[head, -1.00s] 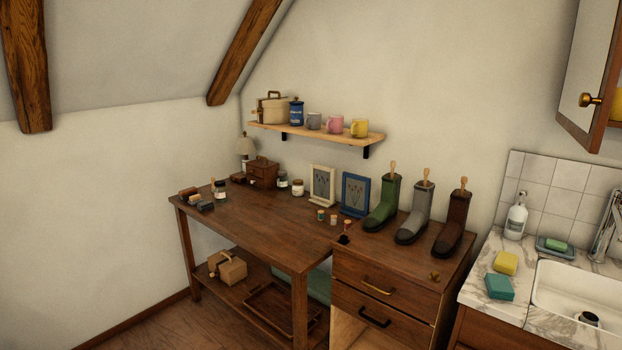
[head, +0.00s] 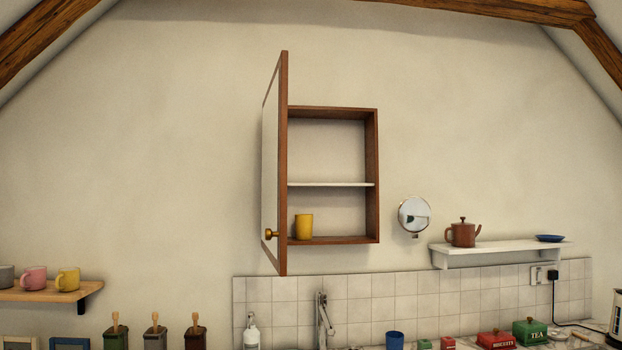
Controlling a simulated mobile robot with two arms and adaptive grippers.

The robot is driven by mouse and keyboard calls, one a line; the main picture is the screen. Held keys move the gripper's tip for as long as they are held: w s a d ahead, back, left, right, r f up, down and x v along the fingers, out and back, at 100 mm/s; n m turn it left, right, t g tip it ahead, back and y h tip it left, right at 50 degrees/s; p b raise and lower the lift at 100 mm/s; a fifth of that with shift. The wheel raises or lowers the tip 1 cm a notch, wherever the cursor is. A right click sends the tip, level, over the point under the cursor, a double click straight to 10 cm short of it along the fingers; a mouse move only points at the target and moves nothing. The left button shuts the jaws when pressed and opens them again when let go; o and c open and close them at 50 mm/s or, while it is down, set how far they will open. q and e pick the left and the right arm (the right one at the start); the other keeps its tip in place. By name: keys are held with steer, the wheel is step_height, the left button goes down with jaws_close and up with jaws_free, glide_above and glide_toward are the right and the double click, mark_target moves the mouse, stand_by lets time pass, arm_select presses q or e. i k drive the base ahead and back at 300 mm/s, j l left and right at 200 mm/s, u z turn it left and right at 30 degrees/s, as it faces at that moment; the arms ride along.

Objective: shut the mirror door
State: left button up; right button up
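The mirror door (head: 284,165) belongs to a wooden wall cabinet (head: 372,175) in the middle of the head view. It stands wide open, swung out toward me from the cabinet's left side, and I see it nearly edge-on. A round brass knob (head: 271,234) sits low on its mirror face, which is turned to the left. Inside the cabinet a yellow cup (head: 304,226) stands on the bottom, and a white shelf (head: 331,184) above it is empty. Neither of my grippers is in view.
A round shaving mirror (head: 414,214) is on the wall right of the cabinet. Further right a white shelf (head: 500,247) holds a brown teapot (head: 461,233) and a blue dish (head: 550,238). A tap (head: 323,318) rises below the cabinet. A wooden mug shelf (head: 40,292) is at left.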

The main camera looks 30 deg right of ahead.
mark_target(273, 213)
steer(key=j+z, duration=0.15)
steer(key=z, duration=0.7)
